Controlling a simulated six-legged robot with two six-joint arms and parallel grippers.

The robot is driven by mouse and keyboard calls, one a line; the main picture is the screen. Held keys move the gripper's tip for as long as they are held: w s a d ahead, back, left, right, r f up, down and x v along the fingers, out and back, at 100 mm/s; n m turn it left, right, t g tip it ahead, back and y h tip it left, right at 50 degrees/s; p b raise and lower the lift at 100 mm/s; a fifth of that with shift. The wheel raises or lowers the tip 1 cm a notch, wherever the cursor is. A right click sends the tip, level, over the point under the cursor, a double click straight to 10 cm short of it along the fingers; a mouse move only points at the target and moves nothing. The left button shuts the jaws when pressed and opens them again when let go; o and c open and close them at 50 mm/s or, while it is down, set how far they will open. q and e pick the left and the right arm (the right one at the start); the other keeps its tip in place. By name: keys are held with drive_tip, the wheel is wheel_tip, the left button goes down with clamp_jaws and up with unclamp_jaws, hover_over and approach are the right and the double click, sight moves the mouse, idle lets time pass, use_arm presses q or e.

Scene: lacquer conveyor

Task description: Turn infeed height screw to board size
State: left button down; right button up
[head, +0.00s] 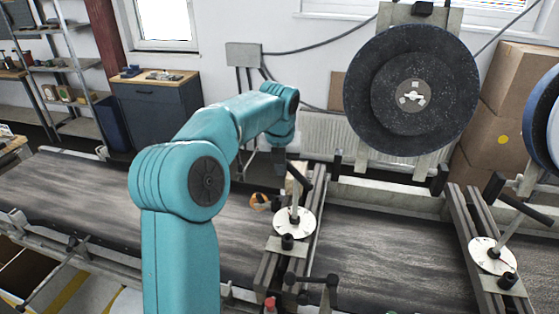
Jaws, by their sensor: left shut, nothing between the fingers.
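Two white dial discs with a post and dark handle stand over the conveyor: a nearer-left height screw (294,222) and a right height screw (490,257). Each disc has a black knob at its front edge. I cannot tell which is the infeed one. My teal left arm reaches over the belt, and my left gripper (279,162), small and dark, points down behind and slightly left of the left screw. It is shut and empty, apart from the disc in the picture; its fingertips are hard to make out. My right gripper is out of view. No board is clearly visible.
The dark conveyor belt (80,190) runs across the view. Metal rails (318,230) cross it beside each screw. A large black wheel (412,95) stands behind. Black clamp levers (318,280) stick up at the front.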

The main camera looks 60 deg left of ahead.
use_arm(q)
drive_tip(key=shift+w+a, duration=0.25)
drive_tip(key=shift+w, duration=0.2)
idle(0.6)
